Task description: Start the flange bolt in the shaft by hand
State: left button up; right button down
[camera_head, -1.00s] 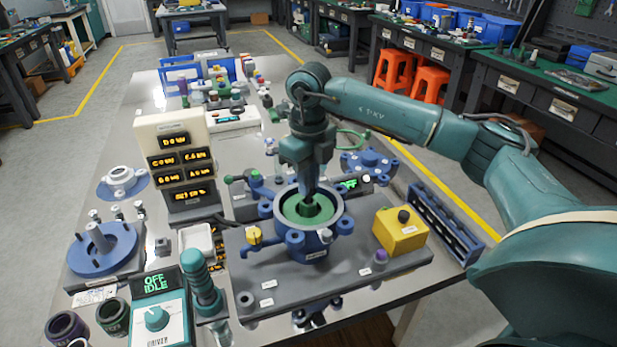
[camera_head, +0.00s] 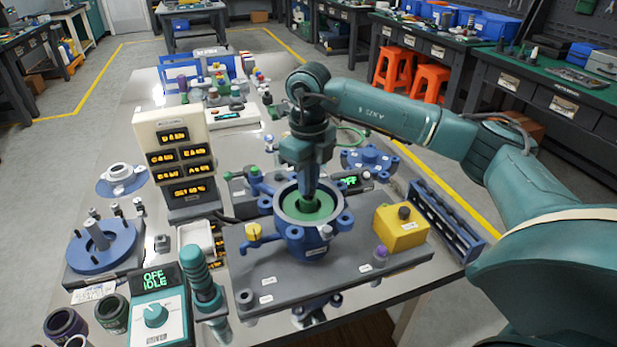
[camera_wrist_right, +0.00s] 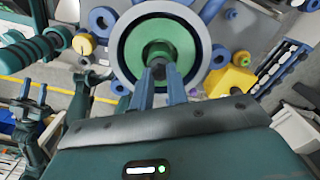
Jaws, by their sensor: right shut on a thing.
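The blue flanged housing (camera_head: 309,238) stands on the grey plate at the middle of the table, with a green ring face (camera_head: 322,212) inside its grey rim. My right gripper (camera_head: 308,196) points down into the housing's centre. In the right wrist view my right gripper (camera_wrist_right: 160,72) has its two blue fingers close together on a small dark bolt head (camera_wrist_right: 158,70) at the green shaft centre (camera_wrist_right: 158,52). The fingers hide most of the bolt, so I cannot tell how deep it sits.
A yellow box (camera_head: 401,232) with a black knob stands right of the housing. A teal-handled tool (camera_head: 201,278) and a control box (camera_head: 158,312) reading OFF IDLE stand at front left. A display panel (camera_head: 178,160) stands behind left. A blue rack (camera_head: 446,222) lies along the right edge.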

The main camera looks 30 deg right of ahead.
jog(key=shift+f, duration=0.35)
dwell(0.6)
jog(key=shift+s+m, duration=0.1)
jog(key=shift+m, duration=1.1)
jog(key=shift+f+m+p, duration=0.1)
jog(key=shift+m+p, duration=0.25)
jog(key=shift+m, duration=0.45)
jog(key=shift+a+m+p, duration=0.1)
jog(key=shift+m+p, duration=0.25)
jog(key=shift+m, duration=1.65)
